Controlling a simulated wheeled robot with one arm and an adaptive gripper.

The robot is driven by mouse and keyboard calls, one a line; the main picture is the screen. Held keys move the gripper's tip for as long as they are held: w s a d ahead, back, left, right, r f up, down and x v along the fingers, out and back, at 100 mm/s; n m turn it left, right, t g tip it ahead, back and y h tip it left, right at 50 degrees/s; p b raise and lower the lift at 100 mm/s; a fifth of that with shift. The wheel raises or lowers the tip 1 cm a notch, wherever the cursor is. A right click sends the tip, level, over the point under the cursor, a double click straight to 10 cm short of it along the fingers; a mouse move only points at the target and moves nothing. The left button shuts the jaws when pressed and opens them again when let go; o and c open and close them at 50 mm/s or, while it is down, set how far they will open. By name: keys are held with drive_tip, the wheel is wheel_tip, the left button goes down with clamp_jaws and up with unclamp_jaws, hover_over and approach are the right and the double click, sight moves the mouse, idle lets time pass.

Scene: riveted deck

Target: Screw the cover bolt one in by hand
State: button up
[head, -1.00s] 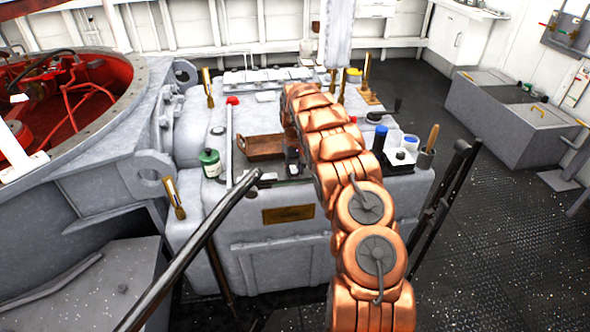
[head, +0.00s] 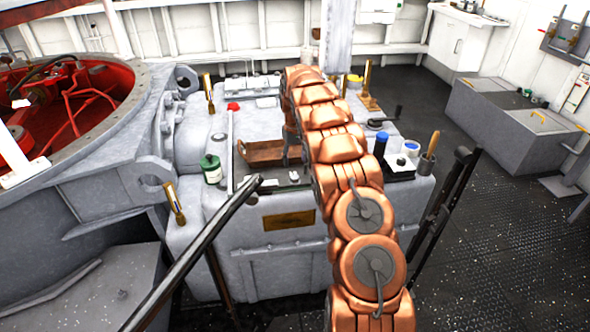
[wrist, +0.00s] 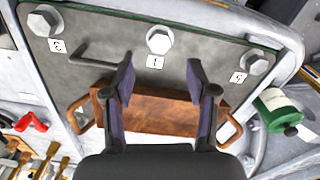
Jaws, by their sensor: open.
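The cover plate is a grey slab (wrist: 100,34) across the top of the wrist view, with hex bolts along it. A bolt (wrist: 159,40) with a small tag (wrist: 155,62) reading 1 stands in the middle. One bolt (wrist: 45,20) stands at the left and another (wrist: 258,62) at the right, each with its own tag. My gripper (wrist: 160,74) is open and empty. Its fingertips lie either side of the middle bolt's line, short of the bolt head in the picture; I cannot tell the height gap. In the head view my arm hides the gripper.
A bent hex key (wrist: 95,57) lies on the plate. A brown wooden tray (wrist: 160,112) with handles sits under the fingers. A green bottle (wrist: 280,110) stands at the right.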

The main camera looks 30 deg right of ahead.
drive_tip(key=shift+r, duration=2.25)
drive_tip(key=s+a+r+g, duration=0.1)
drive_tip(key=s+a+r, duration=0.5)
drive_tip(key=s+a, duration=0.25)
drive_tip(key=s+a+r, duration=0.7)
drive_tip(key=s+a, duration=0.1)
drive_tip(key=s, duration=0.2)
drive_tip(key=s+a+f, duration=0.1)
drive_tip(key=s+a, duration=0.3)
drive_tip(key=s, duration=0.6)
drive_tip(key=s+a+f+n, duration=0.1)
drive_tip(key=s+a, duration=0.2)
drive_tip(key=s, duration=0.7)
drive_tip(key=s+a+f, duration=0.2)
drive_tip(key=s+a, duration=0.2)
drive_tip(key=s, duration=0.6)
drive_tip(key=shift+a+n+g, duration=0.35)
drive_tip(key=shift+n+g, duration=0.05)
drive_tip(key=shift+d, duration=0.15)
